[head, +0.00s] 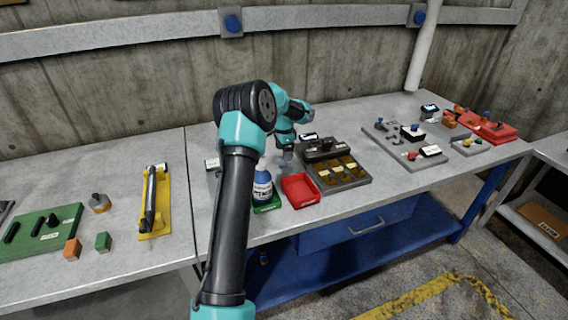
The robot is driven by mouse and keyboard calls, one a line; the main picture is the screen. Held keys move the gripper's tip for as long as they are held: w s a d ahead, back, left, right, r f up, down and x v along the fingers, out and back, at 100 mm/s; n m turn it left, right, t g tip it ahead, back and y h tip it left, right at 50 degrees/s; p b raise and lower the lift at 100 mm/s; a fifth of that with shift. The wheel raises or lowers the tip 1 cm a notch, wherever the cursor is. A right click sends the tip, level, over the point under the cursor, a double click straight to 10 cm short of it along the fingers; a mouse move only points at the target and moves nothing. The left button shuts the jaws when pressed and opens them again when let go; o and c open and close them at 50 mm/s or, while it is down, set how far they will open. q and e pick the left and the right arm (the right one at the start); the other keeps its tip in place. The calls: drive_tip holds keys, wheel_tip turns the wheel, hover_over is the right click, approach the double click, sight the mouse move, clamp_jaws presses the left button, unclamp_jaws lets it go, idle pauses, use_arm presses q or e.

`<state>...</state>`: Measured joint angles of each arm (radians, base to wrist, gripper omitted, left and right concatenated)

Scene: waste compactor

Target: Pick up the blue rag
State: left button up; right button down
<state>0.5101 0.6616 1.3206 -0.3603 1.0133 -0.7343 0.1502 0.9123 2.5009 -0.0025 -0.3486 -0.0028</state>
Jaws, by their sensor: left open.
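I cannot pick out a blue rag for sure in the head view. My left arm rises from the bottom and bends over the middle table. My left gripper (285,158) points down behind the bottle and beside the dark sorting tray. It is small and partly lost against the grey tabletop, and I see nothing held in it. The blue bottle (262,187) with a white label stands upright on a green tray (268,207). An empty-looking red tray (301,190) lies to its right. My arm hides part of the table left of the bottle. My right gripper is out of view.
A dark sorting tray (347,183) with yellowish compartments is right of the red tray. A grey tool board (392,158) and red trays (494,131) lie farther right. A yellow holder (146,225) and a green board (30,243) lie left.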

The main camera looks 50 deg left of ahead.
use_arm(q)
drive_tip(key=shift+f, duration=2.6)
drive_tip(key=c, duration=1.1)
drive_tip(key=shift+r, duration=0.15)
wheel_tip(320, 180, up, 10)
drive_tip(key=shift+f, duration=0.1)
